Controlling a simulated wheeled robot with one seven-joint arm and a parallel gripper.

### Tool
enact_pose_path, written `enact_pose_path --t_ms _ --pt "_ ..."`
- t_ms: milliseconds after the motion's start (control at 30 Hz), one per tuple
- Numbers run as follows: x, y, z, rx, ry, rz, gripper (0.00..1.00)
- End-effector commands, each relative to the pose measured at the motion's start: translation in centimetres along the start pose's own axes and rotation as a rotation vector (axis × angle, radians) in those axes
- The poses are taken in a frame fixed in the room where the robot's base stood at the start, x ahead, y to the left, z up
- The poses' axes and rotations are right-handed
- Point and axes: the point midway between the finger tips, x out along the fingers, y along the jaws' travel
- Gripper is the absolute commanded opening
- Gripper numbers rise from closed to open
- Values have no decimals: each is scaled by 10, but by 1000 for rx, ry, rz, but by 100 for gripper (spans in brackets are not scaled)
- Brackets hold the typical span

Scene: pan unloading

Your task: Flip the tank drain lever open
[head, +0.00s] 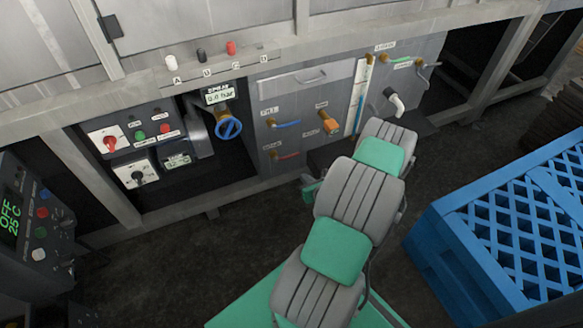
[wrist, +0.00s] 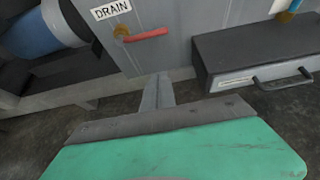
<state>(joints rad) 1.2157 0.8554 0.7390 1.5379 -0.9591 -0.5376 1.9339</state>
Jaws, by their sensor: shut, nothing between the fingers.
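The tank drain lever (head: 287,156) is a short red handle on a brass valve, low on the grey panel in the head view. In the wrist view the red lever (wrist: 147,35) points right from its valve, roughly level, under a label (wrist: 110,10) reading DRAIN. My gripper (wrist: 157,90) is shut and empty, its narrow grey fingers below the lever and apart from it in the picture. In the head view my arm hides most of the gripper; only a green and grey part shows just below and right of the lever.
A blue-handled lever (head: 287,124) sits above the drain lever, and a blue handwheel (head: 229,127) is to the left. A dark box with a handle (wrist: 260,60) juts out right of the lever. A blue crate (head: 450,240) stands on the floor at right.

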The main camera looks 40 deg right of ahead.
Motion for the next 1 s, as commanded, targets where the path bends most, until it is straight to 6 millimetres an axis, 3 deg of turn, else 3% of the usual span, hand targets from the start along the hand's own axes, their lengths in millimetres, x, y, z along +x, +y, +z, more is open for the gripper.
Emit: enact_pose_path --t_ms 233,367,833,900,1000 --pt "-3 -7 2 3 0 -11 0" --pt "6 -6 1 1 0 -8 0" --pt "104 -4 -1 -7 -1 -3 0" --pt "94 -5 19 -5 -3 -6 0" --pt "89 -5 31 -5 -1 -6 0"
